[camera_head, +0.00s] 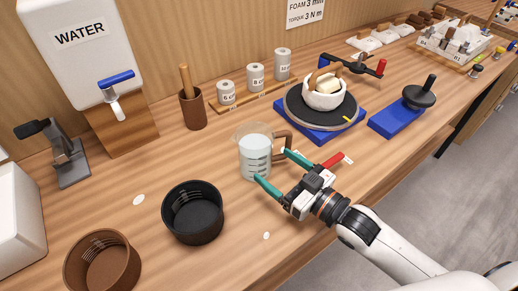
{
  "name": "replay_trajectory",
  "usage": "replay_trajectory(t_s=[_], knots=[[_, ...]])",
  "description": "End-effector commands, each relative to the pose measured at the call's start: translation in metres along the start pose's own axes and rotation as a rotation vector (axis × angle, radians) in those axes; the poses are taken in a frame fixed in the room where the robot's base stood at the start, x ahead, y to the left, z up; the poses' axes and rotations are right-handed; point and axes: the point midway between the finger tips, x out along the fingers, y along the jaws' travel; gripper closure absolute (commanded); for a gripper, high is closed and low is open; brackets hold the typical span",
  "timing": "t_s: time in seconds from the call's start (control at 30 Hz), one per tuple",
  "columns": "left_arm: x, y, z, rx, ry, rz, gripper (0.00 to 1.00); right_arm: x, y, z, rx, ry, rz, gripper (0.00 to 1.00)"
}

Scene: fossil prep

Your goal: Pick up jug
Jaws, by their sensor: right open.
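The jug (255,158) is a clear measuring jug with dark marks, whitish contents and a brown handle (284,139) on its right side. It stands upright on the wooden bench (300,225). My right gripper (275,169) comes in from the lower right, its two teal fingers apart. One fingertip is in front of the jug's lower right side and the other is close to the handle. I cannot tell whether either finger touches the jug. My left gripper is not in view.
A black tub (193,212) and a brown tub (102,262) stand left of the jug. A white water tank (82,50) with a blue tap is behind. A brown cup (193,109), a blue-based turntable (320,131) with a white bowl and a red-handled tool (333,161) are nearby.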

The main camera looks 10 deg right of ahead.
Motion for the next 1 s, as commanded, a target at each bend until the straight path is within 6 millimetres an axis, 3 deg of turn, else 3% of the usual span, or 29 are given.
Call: replay_trajectory(t_s=[0.17,0.37,0.63,0.97,1.0], knots=[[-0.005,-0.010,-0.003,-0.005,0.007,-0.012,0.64,0.025,0.000,0.002,-0.001,-0.001,0.000,0.19],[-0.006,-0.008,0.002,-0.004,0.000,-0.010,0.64,0.036,0.000,0.001,0.000,0.000,-0.001,0.19],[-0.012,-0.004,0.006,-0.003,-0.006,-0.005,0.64,0.074,0.000,0.001,0.000,-0.001,-0.001,0.19],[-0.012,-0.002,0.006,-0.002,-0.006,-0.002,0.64,0.082,0.000,-0.001,-0.001,0.002,0.000,0.19],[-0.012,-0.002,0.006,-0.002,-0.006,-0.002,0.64,0.082,0.000,0.000,-0.001,0.002,0.000,0.23]])
